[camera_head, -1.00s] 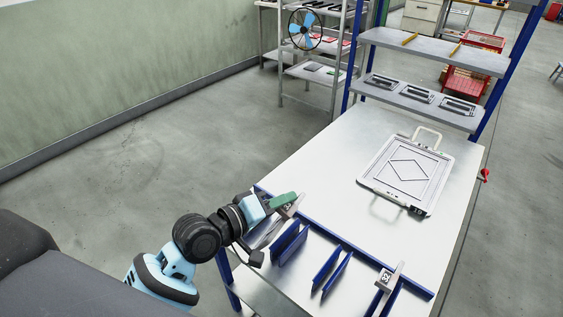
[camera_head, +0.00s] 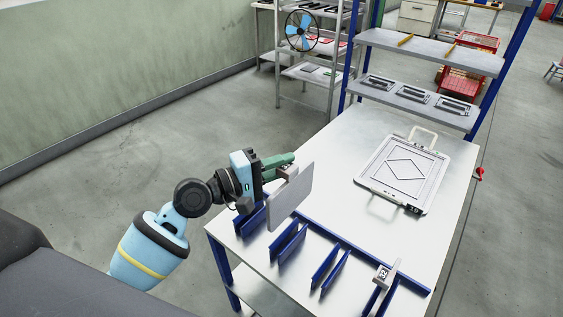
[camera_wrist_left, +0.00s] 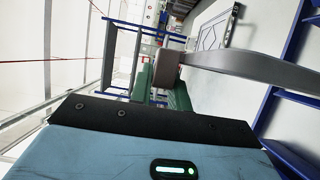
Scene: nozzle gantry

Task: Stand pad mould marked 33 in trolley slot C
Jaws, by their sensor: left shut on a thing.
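My left gripper (camera_head: 280,168) is shut on a grey plate-like mould (camera_head: 293,200) by its top edge. The mould hangs upright above the table's front-left edge, clear of the blue slot dividers. No number on it can be read. In the left wrist view the green fingers (camera_wrist_left: 158,80) close on a grey tab, and the plate's edge (camera_wrist_left: 255,67) runs right. Pairs of blue dividers (camera_head: 288,242) and (camera_head: 330,268) form slots along the front edge; no slot letters can be read. Another grey mould (camera_head: 383,275) with a black number label stands in the rightmost slot. My right gripper is not in view.
A white framed panel (camera_head: 402,168) with handles lies on the white table (camera_head: 335,190). A shelf (camera_head: 415,103) at the table's far end holds several grey framed pieces. The middle of the tabletop is clear.

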